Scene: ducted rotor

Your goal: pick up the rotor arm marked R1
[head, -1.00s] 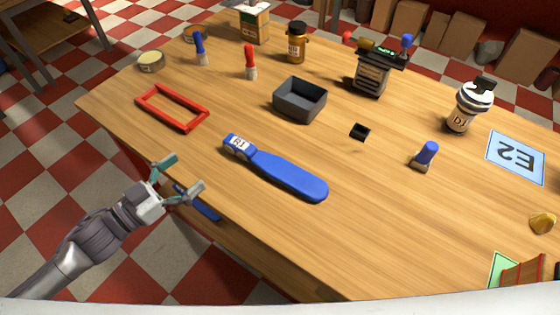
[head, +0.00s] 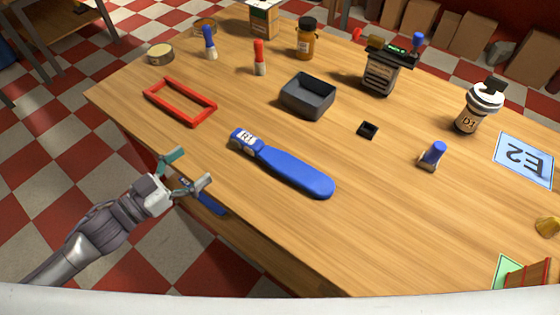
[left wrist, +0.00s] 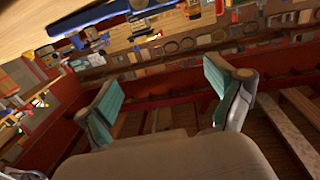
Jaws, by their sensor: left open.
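The rotor arm marked R1 (head: 290,169) is a blue paddle with a white label on its narrow end. It lies flat on the wooden table (head: 370,225), near the front edge. My left gripper (head: 190,171) is open and empty, to the left of the rotor arm and off the table's front-left edge. It does not touch the rotor arm. In the left wrist view the open teal-padded fingers (left wrist: 165,95) have nothing between them. My right gripper is not in view.
A red frame (head: 180,102), a dark grey open box (head: 308,97) and a small black block (head: 368,130) lie behind the rotor arm. A blue-capped piece (head: 432,156) and a D1 jar (head: 478,108) stand to the right. Bare table surrounds the rotor arm.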

